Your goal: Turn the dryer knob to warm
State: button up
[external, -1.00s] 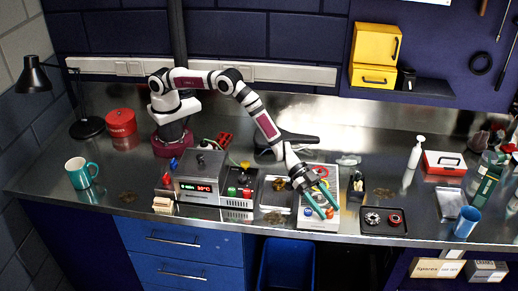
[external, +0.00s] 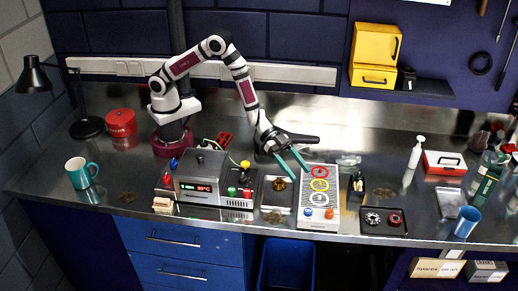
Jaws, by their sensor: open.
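A grey box-shaped machine (external: 202,172) with a lit red display stands left of centre on the bench.
A metal tray (external: 266,204) with brownish parts lies between the control box and the panel. A dark tray (external: 368,228) with round parts and a black holder (external: 357,187) are to the right. A teal mug (external: 78,173) stands far left. The bench front left is mostly clear.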

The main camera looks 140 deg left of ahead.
jog(key=shift+s+r, duration=0.15)
jog(key=shift+s, duration=0.15)
